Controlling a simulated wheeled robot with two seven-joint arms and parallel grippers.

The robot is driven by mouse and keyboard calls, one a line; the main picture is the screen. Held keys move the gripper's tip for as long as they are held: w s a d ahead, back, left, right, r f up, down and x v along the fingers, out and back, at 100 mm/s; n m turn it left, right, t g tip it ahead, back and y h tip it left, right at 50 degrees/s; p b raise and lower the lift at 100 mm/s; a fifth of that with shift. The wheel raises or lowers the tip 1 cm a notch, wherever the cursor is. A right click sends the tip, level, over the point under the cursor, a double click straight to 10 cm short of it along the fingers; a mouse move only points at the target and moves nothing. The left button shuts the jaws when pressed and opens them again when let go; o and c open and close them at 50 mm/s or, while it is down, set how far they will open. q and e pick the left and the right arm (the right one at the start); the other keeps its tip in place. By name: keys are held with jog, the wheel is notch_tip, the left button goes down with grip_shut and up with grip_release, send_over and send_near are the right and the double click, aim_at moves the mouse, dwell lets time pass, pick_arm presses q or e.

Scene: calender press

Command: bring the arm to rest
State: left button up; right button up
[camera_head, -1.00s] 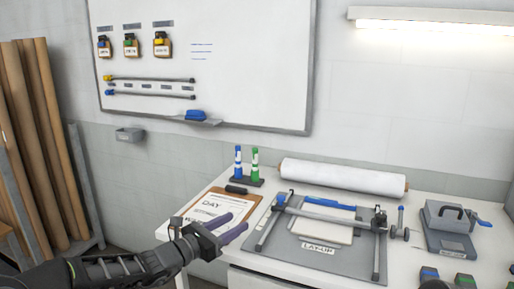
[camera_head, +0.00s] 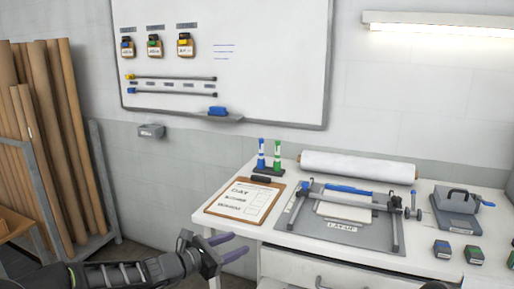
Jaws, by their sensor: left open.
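My left arm comes in from the lower left of the head view. My left gripper (camera_head: 230,247) is open and empty, its two purple-grey fingers pointing right. In the picture it lies in front of the left front edge of the white table (camera_head: 286,238), below the clipboard, apart from it. The clipboard (camera_head: 244,200) holds a sheet headed "DAY" and lies on the table's left part. My right gripper is not in view.
A frame on a grey lay-up board (camera_head: 300,222) fills the table's middle. Behind are a white roll (camera_head: 358,167) and two markers (camera_head: 269,155). A grey press (camera_head: 456,207) and small blocks (camera_head: 443,248) stand right. Brown rolls (camera_head: 50,150) lean in a rack at left.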

pick_arm(q)
jog(key=s+a+f+m+g+y, duration=0.15)
jog(key=s+f+m, duration=0.25)
jog(key=s+f, duration=0.45)
jog(key=s+a+f+m+g+y, duration=0.1)
jog(key=s+f+m+g+y, duration=0.3)
jog(key=f, duration=0.7)
jog(key=s+a+f+m+g+y, duration=0.1)
jog(key=s+f+m+g, duration=0.1)
jog(key=s+f+m, duration=0.5)
jog(key=s+d+f+m+g, duration=0.1)
jog(key=s+f+m, duration=0.1)
jog(key=s, duration=0.5)
jog(key=s+f+m+g, duration=0.1)
jog(key=s+f+m, duration=0.2)
jog(key=s+f, duration=0.2)
jog(key=s+d+f+m+g+p, duration=0.1)
jog(key=s+f+m, duration=0.1)
jog(key=s, duration=0.8)
jog(key=shift+d+f+m, duration=0.3)
jog(key=shift+f+m, duration=0.1)
jog(key=shift+f, duration=0.4)
jog(key=shift+y, duration=0.25)
jog(key=shift+c, duration=0.6)
